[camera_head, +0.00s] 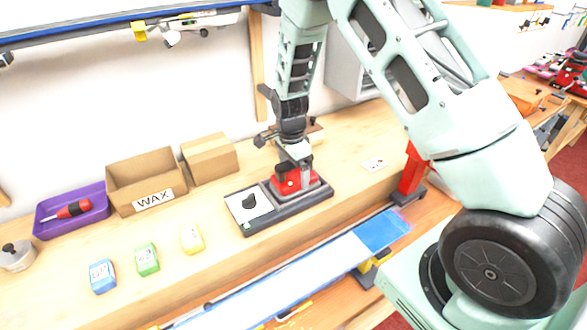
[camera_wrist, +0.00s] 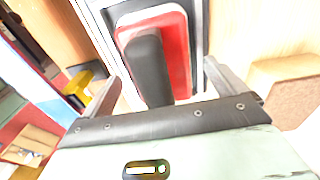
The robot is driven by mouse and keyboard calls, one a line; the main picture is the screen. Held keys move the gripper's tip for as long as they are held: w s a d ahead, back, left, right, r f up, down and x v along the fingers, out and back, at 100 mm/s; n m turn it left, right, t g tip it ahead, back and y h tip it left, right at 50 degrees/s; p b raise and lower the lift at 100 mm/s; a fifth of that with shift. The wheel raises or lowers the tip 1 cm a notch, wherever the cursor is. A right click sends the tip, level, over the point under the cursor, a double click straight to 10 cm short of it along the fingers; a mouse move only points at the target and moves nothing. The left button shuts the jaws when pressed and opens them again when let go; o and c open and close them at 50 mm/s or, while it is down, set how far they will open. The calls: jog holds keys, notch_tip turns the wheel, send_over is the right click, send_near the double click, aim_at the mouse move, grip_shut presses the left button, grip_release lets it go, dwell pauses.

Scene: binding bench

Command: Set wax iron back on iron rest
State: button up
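The wax iron (camera_head: 289,186) has a red body and a black handle. In the head view it sits on the right part of the dark grey iron rest (camera_head: 284,219). My gripper (camera_head: 296,168) is right above it and partly hides it. In the wrist view the iron's red body (camera_wrist: 180,52) and black handle (camera_wrist: 150,66) lie between my two fingers (camera_wrist: 162,76). The fingers stand apart, with gaps visible on both sides of the handle. The iron looks seated on the rest, though its underside is hidden.
The rest's left part has a pale plate (camera_head: 238,209) with a black knob. Left are a cardboard WAX box (camera_head: 120,178), a purple tray (camera_head: 45,220) and wax blocks in blue (camera_head: 102,276), green (camera_head: 147,259) and yellow (camera_head: 192,238). A ski (camera_head: 320,270) lies in front.

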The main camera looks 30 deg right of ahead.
notch_tip(320, 180, up, 17)
jog(key=b, duration=0.4)
jog(key=shift+a+r, duration=0.2)
jog(key=shift+a, duration=0.2)
